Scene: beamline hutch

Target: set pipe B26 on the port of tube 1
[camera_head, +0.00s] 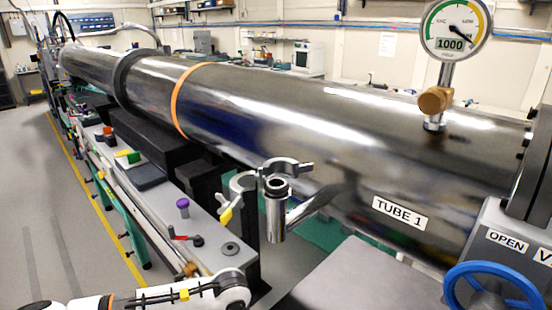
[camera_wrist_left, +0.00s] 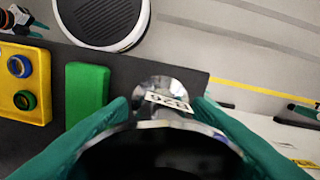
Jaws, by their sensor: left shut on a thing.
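Pipe B26 (camera_wrist_left: 150,86) is a shiny metal piece with a white B26 label and a wide dark opening toward the camera. My left gripper (camera_wrist_left: 163,112) is shut on it, with one teal finger on each side. This gripper and the pipe do not show in the head view. Tube 1 (camera_head: 300,135) is the long steel cylinder with a TUBE 1 label. Its port (camera_head: 276,215) is a short upright stub with a flanged, open top, on a side branch. A metal clamp (camera_head: 285,167) hangs open around the port's top. My right gripper is in neither view.
A dial gauge (camera_head: 453,30) stands on the tube, and a blue handwheel (camera_head: 492,287) is at front right. A grey bench (camera_head: 205,225) carries small items. In the wrist view, a yellow tray (camera_wrist_left: 38,112) and a green block (camera_wrist_left: 88,92) lie on a dark surface.

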